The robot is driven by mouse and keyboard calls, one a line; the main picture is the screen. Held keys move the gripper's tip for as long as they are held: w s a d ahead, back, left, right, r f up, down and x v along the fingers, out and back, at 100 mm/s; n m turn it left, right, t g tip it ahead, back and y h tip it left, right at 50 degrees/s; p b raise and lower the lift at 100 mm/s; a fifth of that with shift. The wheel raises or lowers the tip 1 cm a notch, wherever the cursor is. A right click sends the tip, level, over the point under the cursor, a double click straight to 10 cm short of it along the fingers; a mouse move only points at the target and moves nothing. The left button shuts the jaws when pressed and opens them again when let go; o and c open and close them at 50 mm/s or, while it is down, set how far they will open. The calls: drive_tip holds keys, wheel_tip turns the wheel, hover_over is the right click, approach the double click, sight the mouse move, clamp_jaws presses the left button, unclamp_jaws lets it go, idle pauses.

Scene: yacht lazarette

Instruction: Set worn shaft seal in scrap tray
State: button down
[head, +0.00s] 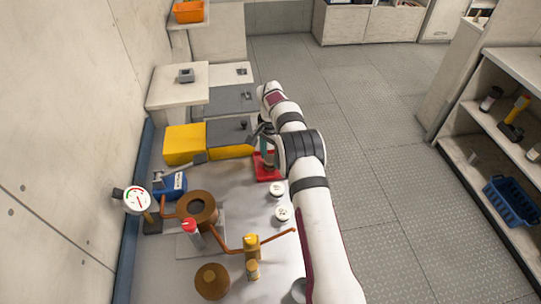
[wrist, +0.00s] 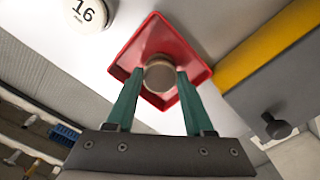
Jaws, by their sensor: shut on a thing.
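The red scrap tray (head: 268,176) sits on the bench near its right edge in the head view. In the wrist view the red tray (wrist: 194,52) lies behind my fingertips. My gripper (wrist: 160,76) has two green fingers shut on a round, grey-brown disc, the worn shaft seal (wrist: 159,73). The seal appears over the inside of the tray. I cannot tell whether it touches the tray floor. In the head view my gripper (head: 266,146) is over the tray, and the seal cannot be made out there.
White round weights (head: 280,201) stand just in front of the tray; one marked 16 (wrist: 88,12) shows in the wrist view. A yellow and grey box (head: 185,144) is behind. Copper piping (head: 225,247), a gauge (head: 138,200) and a blue device (head: 170,187) fill the left and front.

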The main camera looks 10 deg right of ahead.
sight(271, 159)
drive_tip(key=shift+f, duration=0.1)
drive_tip(key=shift+c, duration=1.4)
unclamp_jaws()
wheel_tip(271, 159, up, 12)
drive_tip(key=s+a+r+n, duration=0.1)
drive_tip(key=s+r+n, duration=0.1)
drive_tip(key=s+r, duration=1.15)
drive_tip(key=s+a+f+n+y, duration=0.1)
drive_tip(key=s+f, duration=0.2)
drive_tip(key=s, duration=1.2)
drive_tip(key=s+a+f+n, duration=0.1)
drive_tip(key=s+f, duration=0.1)
drive_tip(key=s, duration=1.2)
drive_tip(key=shift+s+a+f+n+y, duration=0.25)
drive_tip(key=shift+s+f+n+y, duration=0.05)
drive_tip(key=shift+s+f+y, duration=0.1)
